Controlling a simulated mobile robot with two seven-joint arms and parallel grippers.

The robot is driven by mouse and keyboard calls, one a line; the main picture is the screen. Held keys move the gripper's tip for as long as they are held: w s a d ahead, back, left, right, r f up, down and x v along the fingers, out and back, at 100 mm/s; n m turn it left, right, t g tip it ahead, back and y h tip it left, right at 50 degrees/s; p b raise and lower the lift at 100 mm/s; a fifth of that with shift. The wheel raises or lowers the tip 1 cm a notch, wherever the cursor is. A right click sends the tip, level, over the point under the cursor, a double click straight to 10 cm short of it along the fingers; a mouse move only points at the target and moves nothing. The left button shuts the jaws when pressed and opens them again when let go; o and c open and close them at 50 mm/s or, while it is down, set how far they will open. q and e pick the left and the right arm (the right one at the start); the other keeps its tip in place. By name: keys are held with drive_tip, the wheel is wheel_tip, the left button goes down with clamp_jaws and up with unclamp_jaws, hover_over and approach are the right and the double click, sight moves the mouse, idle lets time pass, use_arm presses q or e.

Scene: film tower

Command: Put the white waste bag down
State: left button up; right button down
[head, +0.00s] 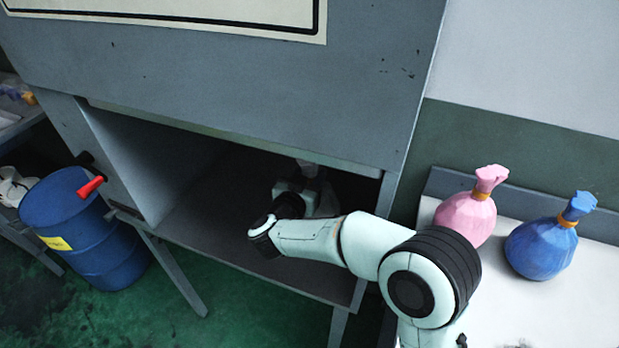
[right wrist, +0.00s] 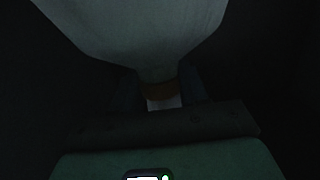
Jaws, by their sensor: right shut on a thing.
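The white waste bag (right wrist: 140,35) fills the top of the right wrist view, dim and pale. Its brown-orange tie and narrow neck sit between the dark fingers of my right gripper (right wrist: 161,92), which is shut on it. In the head view my right arm reaches into the dark open compartment of the grey cabinet (head: 270,85). The gripper's end is deep in shadow there and the bag is mostly hidden. I cannot tell whether the bag touches the compartment floor (head: 235,232). My left gripper is not in view.
A pink bag (head: 466,216) and a blue bag (head: 541,247) stand on a pale counter (head: 510,310) at right. A blue barrel (head: 75,230) stands at left near a red-handled lever (head: 91,187). The compartment's side walls and upper edge surround my arm.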

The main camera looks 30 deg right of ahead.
drive_tip(key=shift+f, duration=0.1)
drive_tip(key=c, duration=0.6)
unclamp_jaws()
drive_tip(key=shift+r, duration=0.2)
drive_tip(key=v, duration=1.2)
drive_tip(key=shift+f, duration=0.15)
